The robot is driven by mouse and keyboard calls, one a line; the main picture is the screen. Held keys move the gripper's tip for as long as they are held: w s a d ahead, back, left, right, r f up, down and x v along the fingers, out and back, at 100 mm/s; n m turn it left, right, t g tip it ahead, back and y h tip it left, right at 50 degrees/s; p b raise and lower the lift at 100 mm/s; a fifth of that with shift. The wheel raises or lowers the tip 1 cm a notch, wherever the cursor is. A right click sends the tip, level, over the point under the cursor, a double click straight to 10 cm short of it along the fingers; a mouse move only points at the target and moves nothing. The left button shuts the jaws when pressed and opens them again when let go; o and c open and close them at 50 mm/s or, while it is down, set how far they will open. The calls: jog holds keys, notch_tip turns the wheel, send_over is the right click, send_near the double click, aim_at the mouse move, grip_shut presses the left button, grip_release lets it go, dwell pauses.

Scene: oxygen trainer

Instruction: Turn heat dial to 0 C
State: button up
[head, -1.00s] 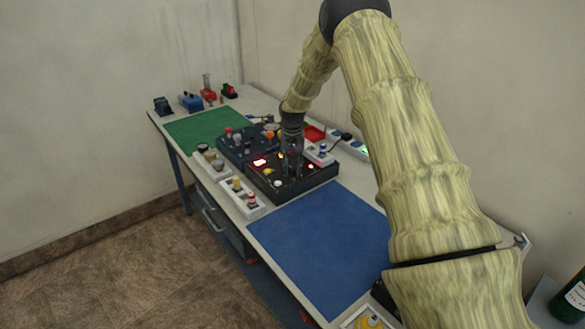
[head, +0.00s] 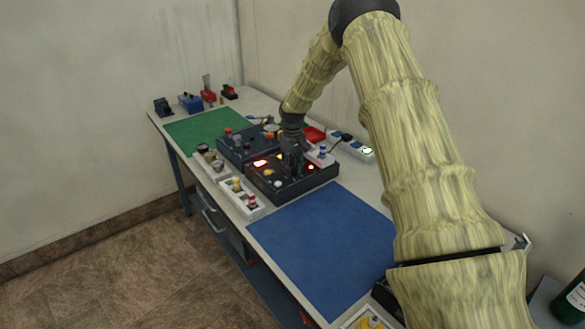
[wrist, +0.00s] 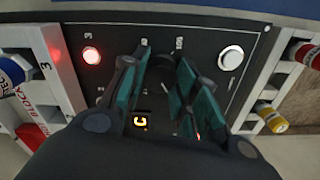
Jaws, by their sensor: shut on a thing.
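The black trainer panel (head: 318,181) sits on the bench in the head view, with lit red and yellow parts. My gripper (head: 294,172) points down over its middle and hides part of its face. In the wrist view my gripper's teal-padded fingers (wrist: 160,72) straddle a dark round knob, the heat dial (wrist: 160,63), and are shut on it. The fingers hide most of the dial and its pointer, so I cannot read its setting. An orange lit display (wrist: 140,121) shows between the fingers. A glowing red button (wrist: 91,55) and a white button (wrist: 230,58) flank the dial.
A blue mat (head: 318,240) lies clear in front of the panel. A second dark box (head: 232,148) with knobs adjoins it, beyond which is a green mat (head: 195,130). White racks (head: 238,195) with coloured plugs stand close beside the panel. A power strip (head: 358,150) lies behind.

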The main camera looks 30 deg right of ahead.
aim_at(293, 168)
jog(key=shift+w+d+r, duration=0.1)
jog(key=o, duration=1)
jog(key=shift+o, duration=0.2)
notch_tip(293, 168, up, 12)
dwell(0.3)
